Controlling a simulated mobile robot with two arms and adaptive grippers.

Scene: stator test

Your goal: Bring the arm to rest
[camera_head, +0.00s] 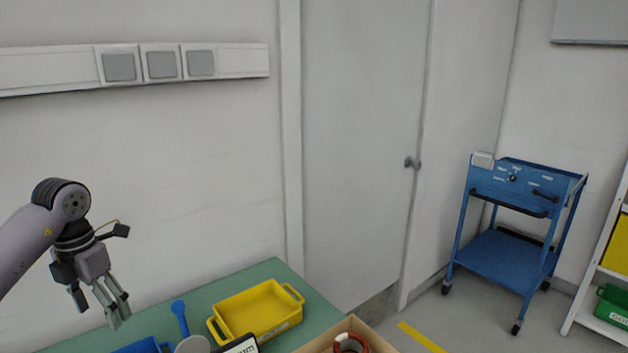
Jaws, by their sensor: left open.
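My left arm (25,240) comes in from the left edge, with its gripper (97,306) pointing down. The gripper is open and empty, with its fingers apart. It hangs at the left, in front of the white wall and left of the green table's (214,292) objects. My right arm and its gripper are not in view.
On the table are a yellow tray (258,311), a blue long-handled thing (180,318), a blue container (143,346) and a cardboard-coloured box (373,336) with a red-and-white ring (352,342). A blue cart (506,255) stands at the right, beside a shelf (590,291).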

